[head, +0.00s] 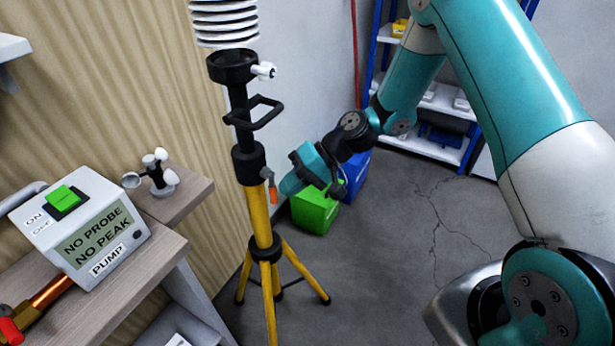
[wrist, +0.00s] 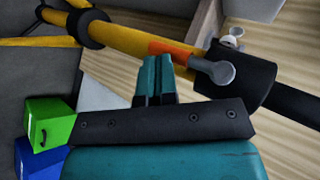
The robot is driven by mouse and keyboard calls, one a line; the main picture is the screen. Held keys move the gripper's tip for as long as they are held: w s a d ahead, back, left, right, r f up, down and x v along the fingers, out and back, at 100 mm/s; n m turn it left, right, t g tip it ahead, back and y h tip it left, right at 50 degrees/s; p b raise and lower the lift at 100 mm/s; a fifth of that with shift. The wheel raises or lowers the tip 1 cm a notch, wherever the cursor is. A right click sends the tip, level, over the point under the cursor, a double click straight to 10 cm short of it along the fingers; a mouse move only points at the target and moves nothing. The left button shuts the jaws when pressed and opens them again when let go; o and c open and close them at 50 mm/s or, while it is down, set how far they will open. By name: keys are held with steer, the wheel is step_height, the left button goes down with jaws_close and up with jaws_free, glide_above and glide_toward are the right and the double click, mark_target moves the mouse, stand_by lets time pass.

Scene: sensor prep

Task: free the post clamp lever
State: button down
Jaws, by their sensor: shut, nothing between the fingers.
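A yellow tripod post (head: 260,220) stands upright in the head view, with a black clamp collar (head: 248,163) around its top. The clamp lever (head: 272,190) hangs down along the post, with a grey pivot and an orange tip. In the wrist view the grey lever (wrist: 212,70) lies along the post, and its orange end (wrist: 172,48) is close to my fingertips. My gripper (head: 288,186) is shut and empty, just right of the lever's orange tip. In the wrist view my teal fingers (wrist: 155,66) are together; whether they touch the lever I cannot tell.
A green bin (head: 313,210) and a blue bin (head: 355,172) stand behind my gripper. A pump box (head: 85,225) and small anemometer (head: 158,172) are on the bench at left.

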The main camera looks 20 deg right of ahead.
steer(key=shift+s+a+f, duration=0.1)
steer(key=shift+s+a, duration=0.05)
steer(key=shift+a, duration=0.1)
steer(key=s+d+f+v, duration=0.1)
steer(key=v, duration=1.3)
steer(key=s+a+r+n+g+h, duration=0.1)
steer(key=s+a+r+n+h, duration=0.2)
steer(key=s+a+r, duration=0.55)
steer(key=s+a+r+n+h, duration=0.1)
steer(key=s+r+n+h, duration=0.2)
steer(key=s, duration=1)
steer(key=shift+a+r+t+h, duration=0.2)
steer(key=shift+r+t+h, duration=0.15)
steer(key=shift+r, duration=0.65)
